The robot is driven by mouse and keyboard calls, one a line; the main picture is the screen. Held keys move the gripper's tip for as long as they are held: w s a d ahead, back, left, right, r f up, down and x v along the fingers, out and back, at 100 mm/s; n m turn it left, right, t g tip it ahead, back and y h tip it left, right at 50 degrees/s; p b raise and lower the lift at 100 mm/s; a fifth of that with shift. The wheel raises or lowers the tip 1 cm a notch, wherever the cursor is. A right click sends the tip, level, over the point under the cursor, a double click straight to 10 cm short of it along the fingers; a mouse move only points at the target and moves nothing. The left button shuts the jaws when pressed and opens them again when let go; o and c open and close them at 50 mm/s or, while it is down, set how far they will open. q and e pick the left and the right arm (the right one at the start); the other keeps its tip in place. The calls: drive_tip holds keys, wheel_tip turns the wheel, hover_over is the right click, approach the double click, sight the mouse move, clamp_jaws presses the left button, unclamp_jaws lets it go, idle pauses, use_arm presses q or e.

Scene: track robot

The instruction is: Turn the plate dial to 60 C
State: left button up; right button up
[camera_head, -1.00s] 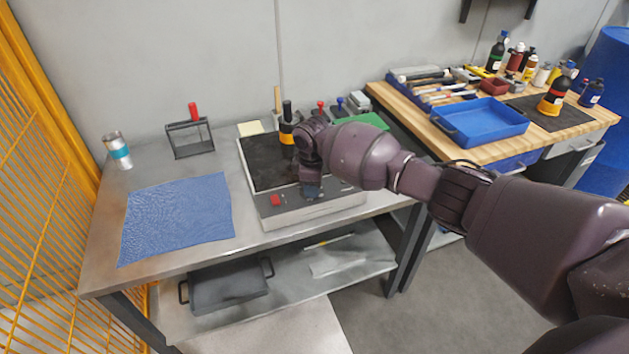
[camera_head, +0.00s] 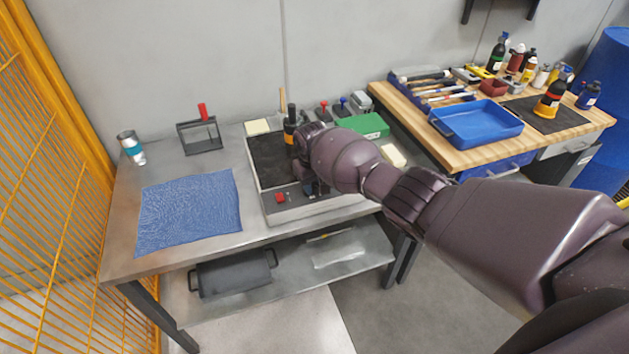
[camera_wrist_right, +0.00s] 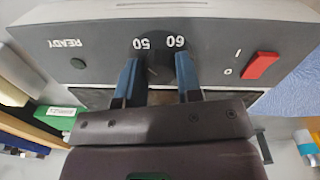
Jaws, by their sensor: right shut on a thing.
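The hot plate (camera_head: 268,211) stands on the grey metal table, with a black top and a grey front panel. My right gripper (camera_head: 314,187) is at its front panel, and my wrist partly covers that panel in the head view. In the right wrist view my right gripper (camera_wrist_right: 158,72) has its blue fingers on both sides of the dark round dial (camera_wrist_right: 160,66) and is shut on it. The upside-down numbers 50 and 60 show just above the dial. I cannot tell clearly where its pointer stands. My left gripper is not in view.
A red switch (camera_wrist_right: 261,67) is on the panel beside the dial. A black-and-orange bottle (camera_head: 291,127) stands near the plate's back. A blue cloth (camera_head: 188,212) lies to the left, with a wire stand (camera_head: 200,136) behind it. A wooden bench with a blue tray (camera_head: 476,125) is at right.

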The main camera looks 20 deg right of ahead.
drive_tip(key=m, duration=0.2)
drive_tip(key=shift+a+m+p, duration=0.1)
drive_tip(key=shift+m+p, duration=0.25)
drive_tip(key=shift+m, duration=0.05)
drive_tip(key=m, duration=0.2)
drive_tip(key=shift+m, duration=0.4)
drive_tip(key=m, duration=0.4)
drive_tip(key=shift+g+p, duration=0.3)
drive_tip(key=shift+p, duration=0.05)
drive_tip(key=m, duration=0.2)
drive_tip(key=shift+m, duration=0.3)
drive_tip(key=shift+w+m, duration=0.1)
drive_tip(key=shift+m, duration=1.1)
drive_tip(key=o, duration=0.9)
drive_tip(key=shift+o, duration=0.2)
